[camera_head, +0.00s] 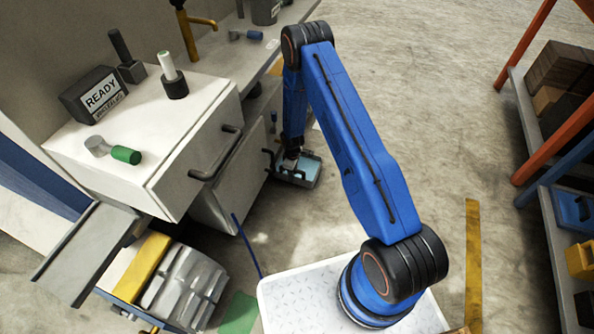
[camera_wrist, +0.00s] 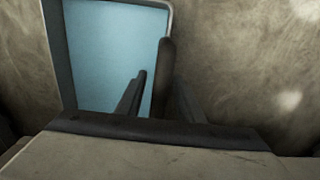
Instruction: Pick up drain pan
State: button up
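The drain pan (camera_head: 308,174) is a shallow light-blue tray with a grey rim and dark handles. It rests on the floor beside the white cabinet. In the wrist view its blue inside (camera_wrist: 108,48) fills the upper left. My gripper (camera_head: 290,166) is low over the pan's left part, which it partly hides. In the wrist view the dark fingers (camera_wrist: 158,98) stand apart on either side of a dark upright bar, which looks like a pan handle. A blue gap shows between the bar and the left finger. I cannot tell whether the right finger touches the bar.
The white cabinet (camera_head: 190,125) with dark handles stands close left of the pan. A shelf rack (camera_head: 545,130) with boxes is at the far right. A cart with grey pieces (camera_head: 185,285) is at lower left. The concrete floor right of the pan is clear.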

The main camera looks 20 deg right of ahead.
jog(key=shift+f, duration=0.85)
grip_shut()
jog(key=shift+r, duration=0.15)
